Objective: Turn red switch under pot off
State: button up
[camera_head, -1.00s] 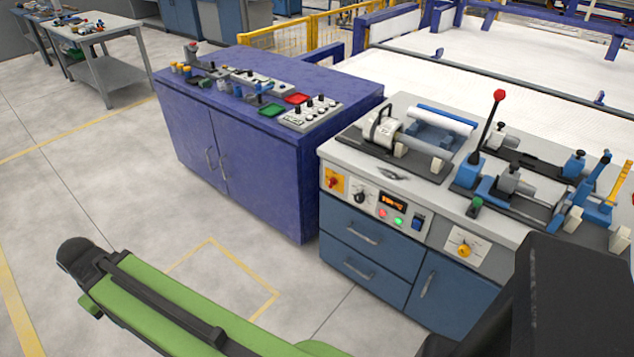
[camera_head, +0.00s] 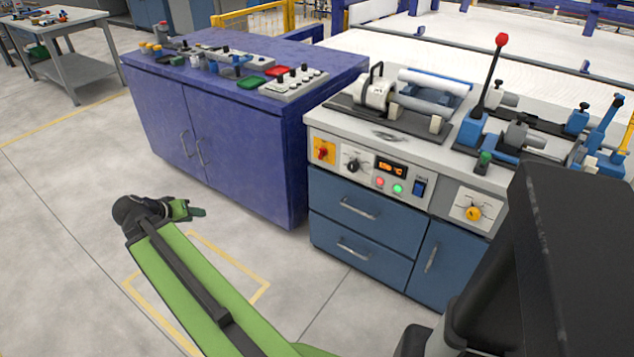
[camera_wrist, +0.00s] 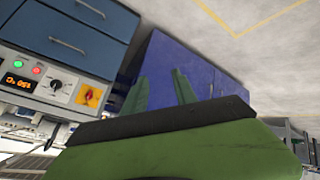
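The red switch (camera_head: 324,151) sits on a yellow plate at the left end of the grey workbench's front panel. It also shows in the wrist view (camera_wrist: 90,97), left of the fingers. Above it on the benchtop is a light metal cylinder with a black handle (camera_head: 375,93), perhaps the pot. My gripper (camera_head: 187,209) is over open floor in front of the purple cabinet, well left of the switch and lower in the picture. In the wrist view its two green fingers (camera_wrist: 160,85) stand apart with nothing between them.
A black knob (camera_head: 354,162), a lit display (camera_head: 391,168), red and green lights and a blue switch (camera_head: 420,187) lie right of the red switch. The purple cabinet (camera_head: 240,150) stands close left of the workbench. Floor (camera_head: 90,215) in front is clear.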

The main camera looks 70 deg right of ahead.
jog(key=s+d+f+m+g+h+b, duration=0.1)
jog(key=s+d+f+m+h+b, duration=0.2)
jog(key=d, duration=0.5)
jog(key=s+d+f+m+g+h+b, duration=0.1)
jog(key=s+d+m+b, duration=0.1)
jog(key=s+d+b, duration=0.5)
jog(key=m+g+h+b, duration=0.3)
jog(key=m+h+b, duration=0.1)
jog(key=h+b, duration=0.1)
send_near(319, 154)
jog(key=x, duration=0.9)
jog(key=shift+d, duration=0.1)
jog(key=shift+c, duration=0.3)
jog(key=shift+w+r, duration=0.1)
grip_shut()
